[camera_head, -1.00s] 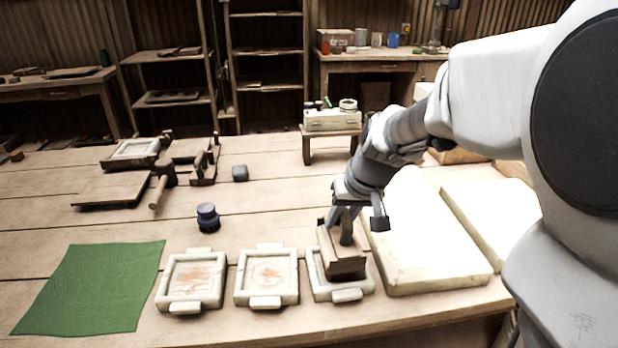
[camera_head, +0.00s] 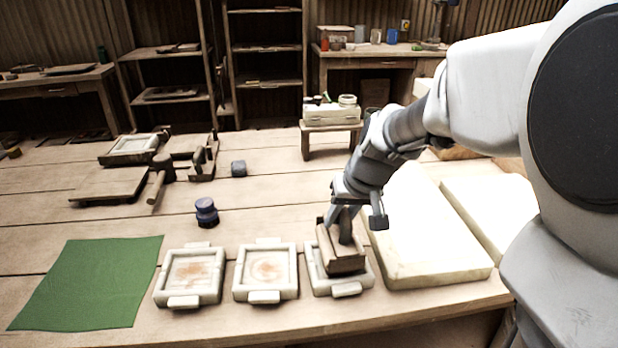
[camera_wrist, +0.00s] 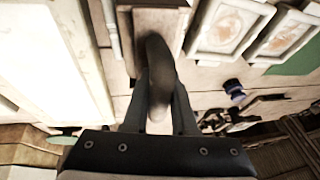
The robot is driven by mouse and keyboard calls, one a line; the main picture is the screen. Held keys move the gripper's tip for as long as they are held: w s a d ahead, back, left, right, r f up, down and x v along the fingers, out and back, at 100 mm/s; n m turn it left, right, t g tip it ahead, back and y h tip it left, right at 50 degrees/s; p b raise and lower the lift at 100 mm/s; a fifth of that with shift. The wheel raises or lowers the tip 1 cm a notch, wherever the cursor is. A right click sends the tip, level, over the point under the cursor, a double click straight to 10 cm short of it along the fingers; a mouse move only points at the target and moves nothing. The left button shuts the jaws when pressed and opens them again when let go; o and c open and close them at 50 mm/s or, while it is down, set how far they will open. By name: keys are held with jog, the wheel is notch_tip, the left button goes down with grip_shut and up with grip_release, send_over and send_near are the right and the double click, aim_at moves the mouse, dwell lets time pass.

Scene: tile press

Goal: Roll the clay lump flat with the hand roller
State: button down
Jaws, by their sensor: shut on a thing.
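My gripper (camera_head: 346,218) is shut on the upright dark handle of a wooden block (camera_head: 342,246). The block is over the rightmost of three pale framed moulds (camera_head: 345,290) and hides most of its inside. I cannot tell whether the block touches the mould. In the wrist view, my gripper (camera_wrist: 158,85) holds the dark rounded handle, with the block's wooden face (camera_wrist: 160,22) beyond it. I cannot make out a clay lump or a hand roller for certain. A small dark grey lump (camera_head: 239,169) lies farther back on the table.
Left of the block are two moulds (camera_head: 265,296) (camera_head: 188,301) with reddish marks, then a green cloth (camera_head: 88,284). A dark blue knobbed object (camera_head: 206,212) stands behind them. Pale slabs (camera_head: 430,240) lie right. A mallet (camera_head: 158,180) and wooden boards are at back left.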

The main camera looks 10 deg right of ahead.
jog(key=shift+f, duration=0.3)
